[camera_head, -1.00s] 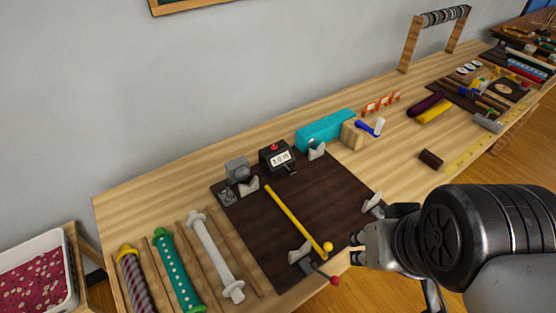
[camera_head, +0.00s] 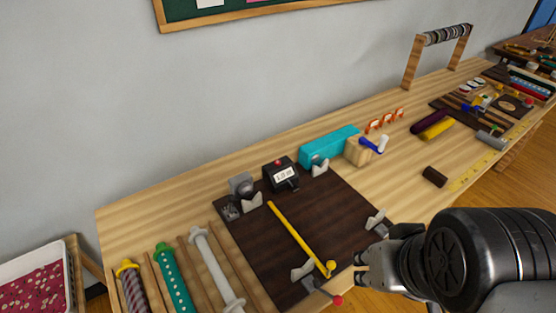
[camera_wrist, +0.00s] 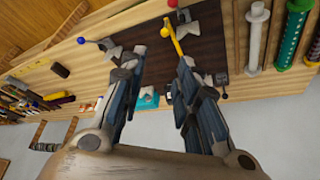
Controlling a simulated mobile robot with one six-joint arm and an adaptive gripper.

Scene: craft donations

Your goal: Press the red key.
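A black counter box (camera_head: 280,176) with a white number display stands at the back of a dark brown board (camera_head: 330,210) on the workbench. A small red key (camera_head: 279,162) sits on top of it. A red ball (camera_head: 338,300) tips a lever at the board's front edge; it also shows in the wrist view (camera_wrist: 172,4). My gripper (camera_head: 358,268) is at the front right of the board, well apart from the counter. In the wrist view my gripper (camera_wrist: 155,65) has its fingers spread, with nothing between them.
A yellow rod (camera_head: 298,237) lies across the board. Grey clamps (camera_head: 320,165) stand around it. Wrapped rods (camera_head: 172,278) lie at left. Bench between the board and the dark cylinder (camera_head: 435,177) is clear.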

